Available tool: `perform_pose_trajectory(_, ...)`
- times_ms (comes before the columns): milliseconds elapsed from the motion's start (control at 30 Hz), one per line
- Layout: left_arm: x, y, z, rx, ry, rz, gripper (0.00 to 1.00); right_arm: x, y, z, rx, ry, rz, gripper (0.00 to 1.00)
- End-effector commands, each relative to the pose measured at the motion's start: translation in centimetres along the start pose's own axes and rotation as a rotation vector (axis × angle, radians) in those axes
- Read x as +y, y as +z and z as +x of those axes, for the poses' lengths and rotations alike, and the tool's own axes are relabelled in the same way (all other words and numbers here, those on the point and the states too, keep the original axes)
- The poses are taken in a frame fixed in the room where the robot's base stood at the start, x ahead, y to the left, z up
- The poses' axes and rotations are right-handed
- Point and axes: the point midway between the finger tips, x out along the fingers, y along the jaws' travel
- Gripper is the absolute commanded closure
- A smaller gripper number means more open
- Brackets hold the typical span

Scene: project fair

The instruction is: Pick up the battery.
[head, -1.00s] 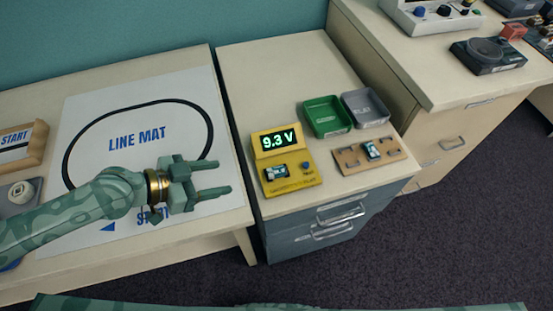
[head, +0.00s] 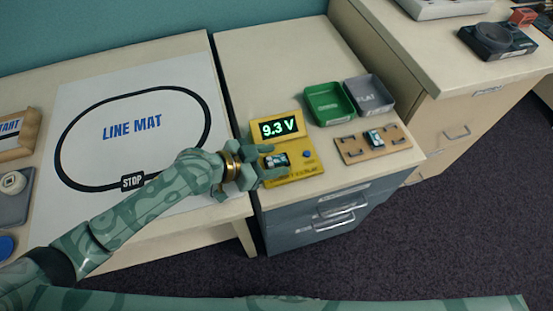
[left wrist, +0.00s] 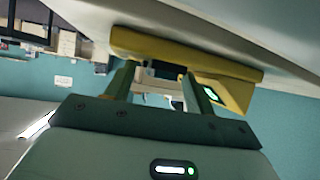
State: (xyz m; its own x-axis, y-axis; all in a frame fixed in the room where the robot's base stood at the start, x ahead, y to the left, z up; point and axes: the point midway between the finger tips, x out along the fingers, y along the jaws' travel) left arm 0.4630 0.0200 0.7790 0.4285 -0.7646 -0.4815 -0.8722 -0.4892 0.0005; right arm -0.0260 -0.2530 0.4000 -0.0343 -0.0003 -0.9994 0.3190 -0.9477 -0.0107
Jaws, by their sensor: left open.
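A small dark battery with a pale label (head: 278,160) lies on the yellow tester (head: 305,172), whose display reads 9.3 V. A similar battery (head: 376,137) sits on the wooden board to the right. My left gripper (head: 266,163) is open at the tester's left side, its fingers reaching toward the battery there. In the left wrist view, the open fingers (left wrist: 158,72) point at the yellow tester (left wrist: 150,43), with a dark block, apparently the battery (left wrist: 166,70), between their tips. Contact cannot be told. My right gripper is not in view.
A green tray (head: 328,104) and a grey tray (head: 369,96) stand behind the wooden board (head: 350,150). The line mat (head: 132,126) lies on the left table, across a narrow gap. A higher cabinet (head: 430,50) stands at the right. The back of the middle cabinet top is clear.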

Motion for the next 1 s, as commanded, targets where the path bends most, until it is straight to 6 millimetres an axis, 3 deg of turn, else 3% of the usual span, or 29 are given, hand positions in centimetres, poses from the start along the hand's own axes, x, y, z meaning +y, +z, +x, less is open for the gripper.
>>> perform_pose_trajectory(167,0.0,-0.1,-0.1,0.001,0.0,0.001,0.49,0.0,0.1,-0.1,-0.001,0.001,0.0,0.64)
perform_pose_trajectory(333,0.0,-0.1,-0.1,0.001,0.0,0.0,0.96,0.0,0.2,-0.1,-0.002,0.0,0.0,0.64)
perform_pose_trajectory(767,0.0,-0.5,-0.3,0.002,-0.001,0.0,1.0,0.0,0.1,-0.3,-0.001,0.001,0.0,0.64)
perform_pose_trajectory(1000,0.3,-4.0,-2.2,0.008,0.0,0.005,1.0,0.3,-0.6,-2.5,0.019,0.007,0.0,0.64)
